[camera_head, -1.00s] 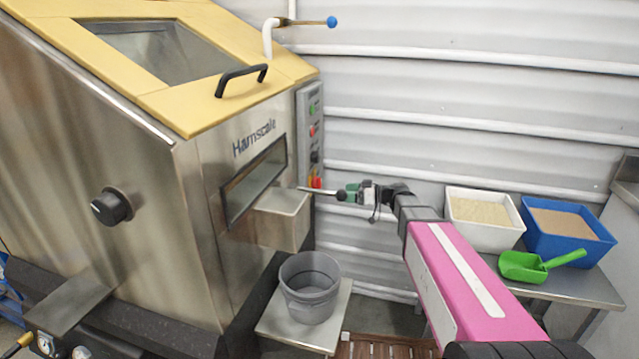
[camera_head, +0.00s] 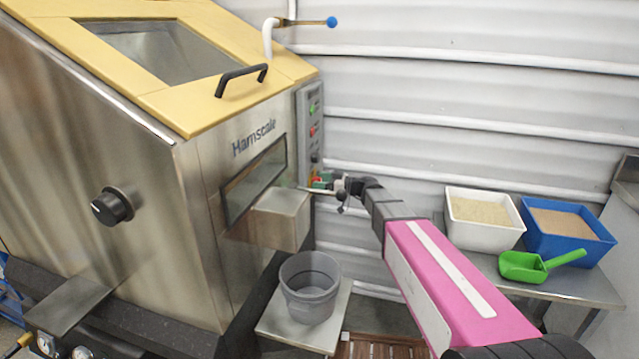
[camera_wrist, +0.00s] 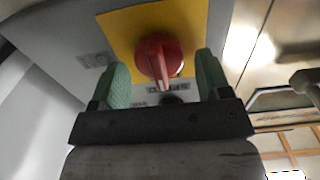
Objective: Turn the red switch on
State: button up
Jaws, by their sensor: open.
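The red switch (camera_wrist: 160,58) is a rotary knob on a yellow plate (camera_wrist: 197,20) in the wrist view. Its pointer end faces down in that picture, toward my gripper's palm. My gripper (camera_wrist: 164,72) is open, with one green finger on each side of the knob and a gap between each finger and it. I cannot tell whether the fingertips reach the panel. In the head view my gripper (camera_head: 312,184) is at the lower end of the control panel (camera_head: 309,110) on the machine's side and hides much of the switch.
The steel hopper machine (camera_head: 190,200) fills the left, with an outlet box (camera_head: 278,218) close to my gripper. A grey bucket (camera_head: 310,295) stands below. A white bin (camera_head: 484,235), a blue bin (camera_head: 567,247) and a green scoop (camera_head: 530,266) rest on a table at right.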

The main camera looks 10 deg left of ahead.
jog(key=shift+a, duration=0.35)
jog(key=c, duration=0.9)
jog(key=shift+o, duration=0.2)
